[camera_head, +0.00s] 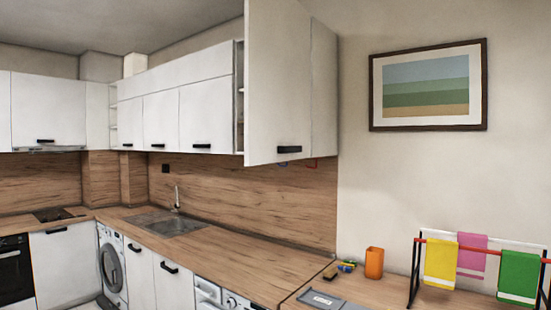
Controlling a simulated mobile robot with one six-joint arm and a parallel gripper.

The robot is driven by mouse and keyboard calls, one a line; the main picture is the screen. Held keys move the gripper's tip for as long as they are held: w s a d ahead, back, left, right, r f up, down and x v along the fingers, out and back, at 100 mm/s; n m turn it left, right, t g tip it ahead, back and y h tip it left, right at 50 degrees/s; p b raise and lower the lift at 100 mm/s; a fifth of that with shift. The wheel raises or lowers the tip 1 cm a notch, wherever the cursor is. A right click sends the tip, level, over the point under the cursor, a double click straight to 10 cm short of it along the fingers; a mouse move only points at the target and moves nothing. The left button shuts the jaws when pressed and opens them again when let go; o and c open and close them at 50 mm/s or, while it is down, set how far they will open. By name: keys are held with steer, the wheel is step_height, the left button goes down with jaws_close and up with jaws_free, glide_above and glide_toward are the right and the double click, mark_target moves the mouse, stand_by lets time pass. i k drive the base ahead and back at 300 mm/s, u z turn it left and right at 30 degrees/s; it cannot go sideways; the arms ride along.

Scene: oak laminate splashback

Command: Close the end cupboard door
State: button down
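The end cupboard door (278,85) is a tall white panel with a dark bar handle (289,149) at its lower right. It hangs on the end wall cupboard (324,92) at the right of the upper row and stands swung open toward me. A narrow strip of the cupboard's shelved inside (240,98) shows at the door's left edge; the door hides the rest. My gripper is not in view.
Other wall cupboards (161,119) to the left are shut. Below are a wood worktop (215,257), a sink (168,222) and a tap (177,198). An orange cup (374,263) and a towel rack (416,262) stand at the right. The air before the door looks clear.

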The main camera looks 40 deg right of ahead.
mark_target(277, 57)
steer(key=z, duration=0.05)
steer(key=i, duration=0.9)
steer(key=u, duration=0.05)
